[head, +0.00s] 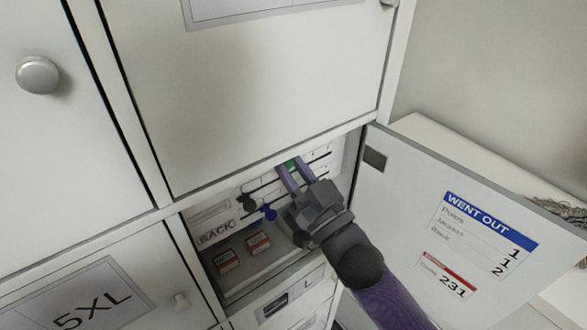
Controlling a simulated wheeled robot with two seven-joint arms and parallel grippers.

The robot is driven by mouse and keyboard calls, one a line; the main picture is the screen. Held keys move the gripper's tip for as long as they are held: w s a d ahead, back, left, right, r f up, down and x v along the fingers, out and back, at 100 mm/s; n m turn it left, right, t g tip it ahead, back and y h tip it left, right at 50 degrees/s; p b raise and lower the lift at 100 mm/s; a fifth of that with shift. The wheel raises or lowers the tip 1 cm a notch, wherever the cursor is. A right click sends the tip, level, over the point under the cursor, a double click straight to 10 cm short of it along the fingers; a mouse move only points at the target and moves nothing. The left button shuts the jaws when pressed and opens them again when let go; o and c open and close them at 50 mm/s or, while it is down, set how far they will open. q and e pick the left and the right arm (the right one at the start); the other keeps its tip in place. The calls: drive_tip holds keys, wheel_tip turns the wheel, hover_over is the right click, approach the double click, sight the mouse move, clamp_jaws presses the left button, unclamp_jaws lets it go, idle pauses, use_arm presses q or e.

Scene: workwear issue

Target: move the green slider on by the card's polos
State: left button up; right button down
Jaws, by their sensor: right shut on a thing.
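My right gripper (289,172) reaches into an open cubby, its two purple fingers shut on the green slider (291,164). Only a small green patch of the slider shows between the fingertips. It sits at a dark slot line on the white back panel (318,156). The card (483,235) on the open door has a blue "WENT OUT" header. Its top line seems to read Polos, with a 1 at the right; the lines below are small, ending in 1 and 2. My left gripper is not in view.
A dark knob (248,202) and a blue knob (269,212) sit left of my gripper. The open door (405,200) stands close right of my arm. Closed lockers surround the cubby.

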idle(0.8)
drive_tip(key=shift+w+d+b, duration=0.25)
drive_tip(key=shift+w+d, duration=0.3)
drive_tip(key=shift+d, duration=0.25)
drive_tip(key=shift+w+d+b, duration=0.2)
drive_tip(key=shift+w+d, duration=0.35)
drive_tip(key=shift+d, duration=0.2)
drive_tip(key=shift+c, duration=2.4)
unclamp_jaws()
drive_tip(key=shift+s, duration=0.1)
drive_tip(key=b+v, duration=0.2)
drive_tip(key=v, duration=0.8)
drive_tip(key=shift+b, duration=0.3)
drive_tip(key=shift+f, duration=0.1)
